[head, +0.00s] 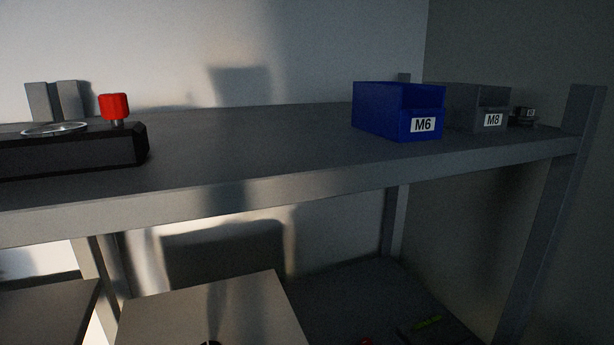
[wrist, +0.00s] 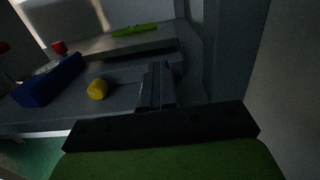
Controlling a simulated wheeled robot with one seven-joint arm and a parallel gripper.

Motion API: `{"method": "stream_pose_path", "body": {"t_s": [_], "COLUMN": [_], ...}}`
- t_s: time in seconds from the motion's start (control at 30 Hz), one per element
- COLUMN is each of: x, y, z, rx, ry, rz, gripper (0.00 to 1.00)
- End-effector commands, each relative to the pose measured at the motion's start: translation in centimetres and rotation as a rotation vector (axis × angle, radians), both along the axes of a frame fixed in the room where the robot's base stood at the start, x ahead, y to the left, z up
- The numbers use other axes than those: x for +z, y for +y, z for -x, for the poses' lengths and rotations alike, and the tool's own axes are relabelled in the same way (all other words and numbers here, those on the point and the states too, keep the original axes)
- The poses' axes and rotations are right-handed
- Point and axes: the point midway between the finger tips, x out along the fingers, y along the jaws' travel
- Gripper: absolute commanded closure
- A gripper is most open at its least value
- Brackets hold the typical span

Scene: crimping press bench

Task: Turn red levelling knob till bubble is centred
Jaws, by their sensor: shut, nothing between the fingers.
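The red levelling knob (head: 114,105) stands on a short metal stem at the right end of a low black device (head: 90,155) at the left of the head view. A round pale disc with a bright rim (head: 55,129) sits on top of the device, left of the knob. It is seen almost edge-on, so any bubble in it cannot be made out. My gripper (wrist: 158,70) shows only in the wrist view; its two fingers are together and empty.
A blue M6 bin (head: 385,112) and a grey M8 bin (head: 478,108) stand at the bench's right end. The bench between device and bins is clear. The wrist view shows a yellow cylinder (wrist: 97,89), a blue block (wrist: 48,80) and a green item (wrist: 135,30).

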Motion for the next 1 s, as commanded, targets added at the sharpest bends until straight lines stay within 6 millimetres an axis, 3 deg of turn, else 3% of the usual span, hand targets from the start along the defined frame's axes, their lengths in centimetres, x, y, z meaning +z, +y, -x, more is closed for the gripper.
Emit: {"method": "stream_pose_path", "body": {"t_s": [0.53,1.0], "x": [1.5,1.1], "y": [-0.3,-2.2], "z": [-0.4,5.2], "rx": [-0.016,-0.014], "ry": [-0.018,-0.008], "rz": [0.010,0.004], "gripper": [1.00,1.00]}}
